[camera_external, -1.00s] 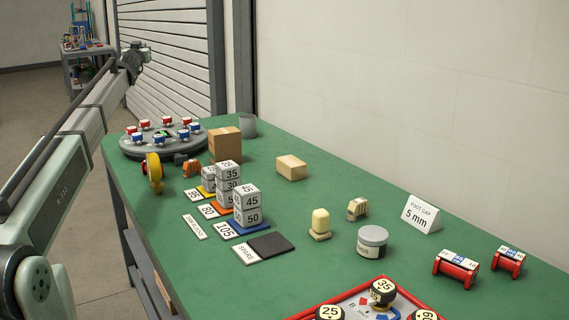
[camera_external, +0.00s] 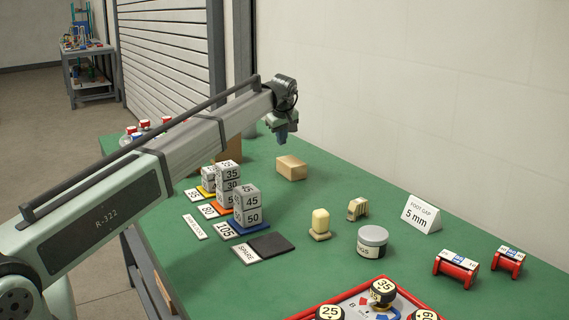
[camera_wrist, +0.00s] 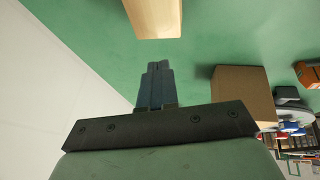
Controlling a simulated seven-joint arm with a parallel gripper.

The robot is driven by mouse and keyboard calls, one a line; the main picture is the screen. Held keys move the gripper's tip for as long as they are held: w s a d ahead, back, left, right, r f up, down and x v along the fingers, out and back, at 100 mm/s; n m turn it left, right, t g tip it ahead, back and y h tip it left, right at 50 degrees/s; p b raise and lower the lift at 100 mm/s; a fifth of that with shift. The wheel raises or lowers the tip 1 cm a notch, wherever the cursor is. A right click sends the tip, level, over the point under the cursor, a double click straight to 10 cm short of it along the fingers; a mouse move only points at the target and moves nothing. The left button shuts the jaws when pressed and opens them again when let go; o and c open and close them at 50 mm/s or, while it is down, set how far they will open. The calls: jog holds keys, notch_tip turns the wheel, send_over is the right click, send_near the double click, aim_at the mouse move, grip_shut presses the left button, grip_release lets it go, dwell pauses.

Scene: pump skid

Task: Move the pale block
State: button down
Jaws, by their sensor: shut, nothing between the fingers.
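A pale wooden block (camera_external: 291,168) lies on the green table near its back edge. It also shows at the top of the wrist view (camera_wrist: 153,18), cut off by the frame edge. My gripper (camera_external: 282,139) is above the table, up and slightly left of the pale block in the external view, and apart from it. Its dark fingers (camera_wrist: 157,75) are together, with nothing between them. The fingers point down.
A brown box (camera_wrist: 243,92) stands near the block. Number-marked grey cubes (camera_external: 247,206) stand stacked in front. A cream block on a small base (camera_external: 320,222), a grey jar (camera_external: 372,241) and a "5 mm" sign (camera_external: 421,214) stand to the right. Green surface around the pale block is clear.

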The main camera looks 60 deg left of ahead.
aim_at(287, 159)
jog(key=d+f, duration=0.1)
jog(key=d, duration=0.3)
jog(key=d+f+g+h, duration=0.1)
jog(key=d, duration=0.4)
jog(key=w+d+f+g+h, duration=0.1)
jog(key=d, duration=0.4)
jog(key=shift+w, duration=0.1)
jog(key=a, duration=1.1)
jog(key=shift+a, duration=0.35)
jog(key=shift+x, duration=0.8)
